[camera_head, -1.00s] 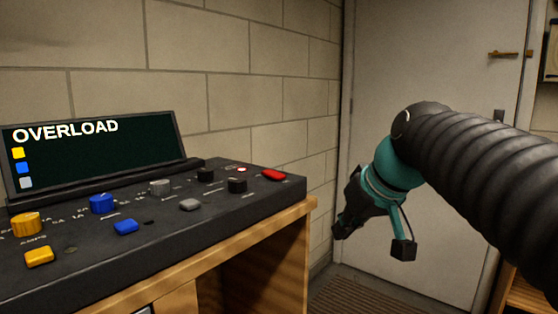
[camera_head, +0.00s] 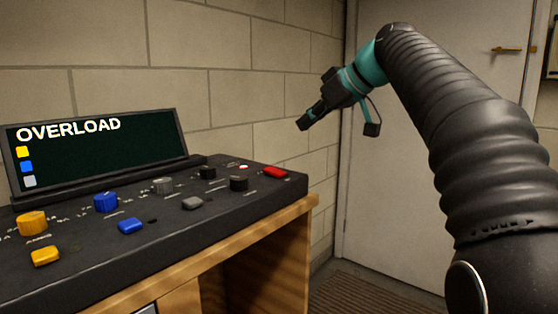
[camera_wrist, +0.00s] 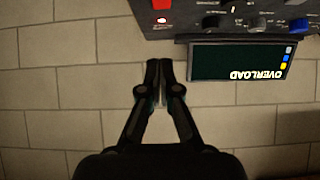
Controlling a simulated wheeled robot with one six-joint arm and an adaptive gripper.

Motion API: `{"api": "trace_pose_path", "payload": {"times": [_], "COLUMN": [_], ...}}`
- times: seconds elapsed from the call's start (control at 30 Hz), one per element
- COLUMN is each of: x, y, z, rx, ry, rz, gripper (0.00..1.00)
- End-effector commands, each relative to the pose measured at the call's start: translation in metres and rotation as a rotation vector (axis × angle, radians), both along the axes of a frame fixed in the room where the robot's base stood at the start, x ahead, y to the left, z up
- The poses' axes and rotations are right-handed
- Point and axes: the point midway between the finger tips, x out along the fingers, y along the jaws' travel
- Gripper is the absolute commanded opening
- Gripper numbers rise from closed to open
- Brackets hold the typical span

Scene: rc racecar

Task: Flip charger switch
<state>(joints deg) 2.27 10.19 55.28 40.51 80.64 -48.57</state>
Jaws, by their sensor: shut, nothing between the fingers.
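The charger panel (camera_head: 165,236) is a dark sloped console on a wooden desk. It carries yellow (camera_head: 32,223), blue (camera_head: 106,201), grey (camera_head: 163,186) and black (camera_head: 239,184) knobs. In front are yellow (camera_head: 46,256), blue (camera_head: 130,226) and grey (camera_head: 192,203) switches, and a red switch (camera_head: 275,172) is at the right end. The screen (camera_head: 98,147) reads OVERLOAD with yellow, blue and grey squares. My gripper (camera_head: 303,124) is shut and empty, above and right of the red switch, touching nothing. In the wrist view its fingers (camera_wrist: 160,70) are together, with the red switch (camera_wrist: 162,4) at the top edge.
A block wall (camera_head: 250,80) stands close behind the panel. The wooden desk's edge (camera_head: 240,236) runs along the front. A grey door (camera_head: 425,170) with a brass handle is behind my arm. The air above the panel's right end is free.

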Motion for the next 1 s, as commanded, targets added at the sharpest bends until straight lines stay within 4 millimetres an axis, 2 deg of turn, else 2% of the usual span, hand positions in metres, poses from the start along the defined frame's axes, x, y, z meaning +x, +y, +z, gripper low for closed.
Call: {"api": "trace_pose_path", "payload": {"times": [0.27, 0.77, 0.9, 1.0], "x": [0.007, 0.050, 0.050, 0.051], "y": [0.010, 0.065, 0.065, 0.066], "z": [-0.010, -0.065, -0.087, -0.095], "rx": [0.000, -0.002, 0.000, 0.000], "ry": [0.003, 0.003, 0.003, 0.002], "rz": [0.001, 0.000, -0.002, -0.001], "gripper": [0.00, 0.00, 0.00, 0.00]}}
